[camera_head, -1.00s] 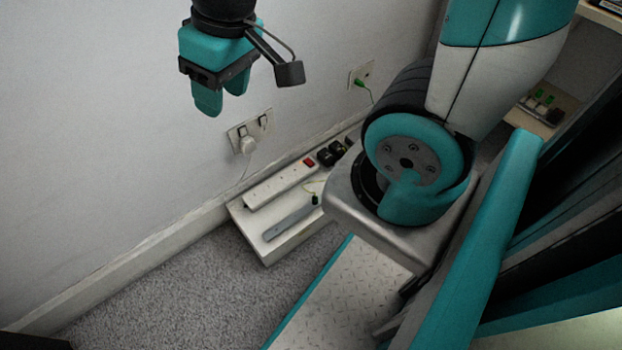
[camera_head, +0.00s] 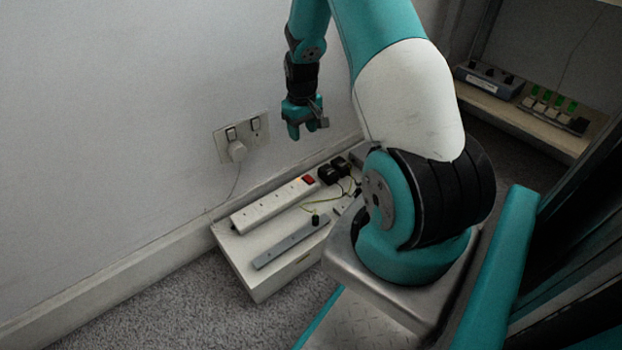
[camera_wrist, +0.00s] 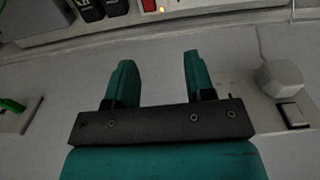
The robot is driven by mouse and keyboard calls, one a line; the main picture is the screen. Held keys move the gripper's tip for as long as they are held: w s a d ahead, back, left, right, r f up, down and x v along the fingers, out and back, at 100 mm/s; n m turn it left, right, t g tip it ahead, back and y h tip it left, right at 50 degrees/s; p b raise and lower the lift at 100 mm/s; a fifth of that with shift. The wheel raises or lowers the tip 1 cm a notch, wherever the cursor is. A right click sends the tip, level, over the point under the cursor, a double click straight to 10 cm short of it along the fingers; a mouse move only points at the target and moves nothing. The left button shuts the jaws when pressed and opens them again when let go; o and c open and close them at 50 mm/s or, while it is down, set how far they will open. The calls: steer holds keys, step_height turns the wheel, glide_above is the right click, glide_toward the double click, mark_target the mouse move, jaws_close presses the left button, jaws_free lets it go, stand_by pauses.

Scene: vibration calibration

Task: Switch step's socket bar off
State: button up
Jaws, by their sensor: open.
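The step (camera_head: 262,284) is a low white box on the carpet against the wall. The white socket bar (camera_head: 268,208) lies along its top near the wall. Its red switch (camera_head: 309,180) is at the far end, beside black plugs (camera_head: 331,172). My gripper (camera_head: 305,133) is open and empty, pointing down above the bar's far end, near the wall. It also shows in the wrist view (camera_wrist: 157,68), clear of the switch.
A wall socket (camera_head: 222,143) with a white plug (camera_head: 236,151) is left of my gripper.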

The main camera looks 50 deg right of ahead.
mark_target(311, 181)
steer(key=d+f+b, duration=0.1)
steer(key=f+b, duration=0.2)
steer(key=f, duration=0.3)
steer(key=f+b, duration=0.3)
steer(key=f, duration=0.4)
steer(key=d+f+b, duration=0.1)
steer(key=f+b, duration=0.2)
steer(key=f, duration=0.4)
steer(key=shift+s+d+f, duration=0.1)
steer(key=shift+s+d, duration=0.2)
steer(key=shift+s, duration=0.1)
steer(key=shift+c, duration=0.2)
